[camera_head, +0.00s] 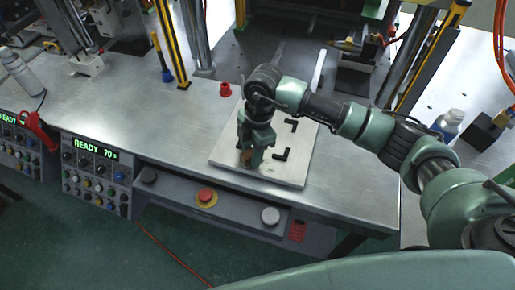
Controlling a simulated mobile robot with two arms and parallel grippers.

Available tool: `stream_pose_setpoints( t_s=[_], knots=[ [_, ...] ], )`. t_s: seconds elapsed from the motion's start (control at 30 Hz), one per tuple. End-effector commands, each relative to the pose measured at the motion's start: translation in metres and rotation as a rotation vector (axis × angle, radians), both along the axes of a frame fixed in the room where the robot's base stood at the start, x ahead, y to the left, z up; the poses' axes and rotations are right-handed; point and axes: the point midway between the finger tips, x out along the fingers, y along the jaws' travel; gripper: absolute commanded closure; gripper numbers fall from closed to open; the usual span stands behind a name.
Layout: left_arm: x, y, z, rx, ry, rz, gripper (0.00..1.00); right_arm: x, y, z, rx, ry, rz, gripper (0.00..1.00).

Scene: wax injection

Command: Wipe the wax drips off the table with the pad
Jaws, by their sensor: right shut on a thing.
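My right gripper (250,160) points down over the pale square board on the metal table (150,108). It is shut on a small brownish thing, likely the pad (247,157), of which only a little shows beneath the fingers. The pad is low, at or just above the board; I cannot tell if it touches. I cannot make out any wax drips on the table for certain; my gripper and wrist hide part of the board. My left gripper is not in view.
The pale board (295,165) carries black corner brackets (281,155). A small red object (225,90) stands behind it. The front panel has a red button (205,196) and control boxes (95,172). A grey bottle (20,70) stands far left. The table's middle left is clear.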

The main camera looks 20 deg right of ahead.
Motion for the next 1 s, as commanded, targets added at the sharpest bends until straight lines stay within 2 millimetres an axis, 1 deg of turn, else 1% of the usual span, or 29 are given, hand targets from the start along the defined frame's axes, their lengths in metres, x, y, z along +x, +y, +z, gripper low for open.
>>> stream_pose_setpoints(
  t_s=[0.03,0.2,0.57,0.67,1.0],
  knots=[
    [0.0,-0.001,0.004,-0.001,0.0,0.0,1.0,-0.005,0.005,0.003,0.003,0.0,0.005,1.0],
    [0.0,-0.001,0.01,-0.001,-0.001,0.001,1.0,-0.016,0.011,0.002,0.0,0.004,0.004,1.0],
    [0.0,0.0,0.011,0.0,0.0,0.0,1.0,-0.017,0.01,0.003,-0.001,0.006,0.002,1.0],
    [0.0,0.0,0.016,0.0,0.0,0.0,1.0,-0.017,0.01,0.01,-0.001,0.006,0.002,1.0],
    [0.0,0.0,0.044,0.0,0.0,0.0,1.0,-0.018,0.01,0.044,-0.002,0.005,0.002,1.0]
  ],
)
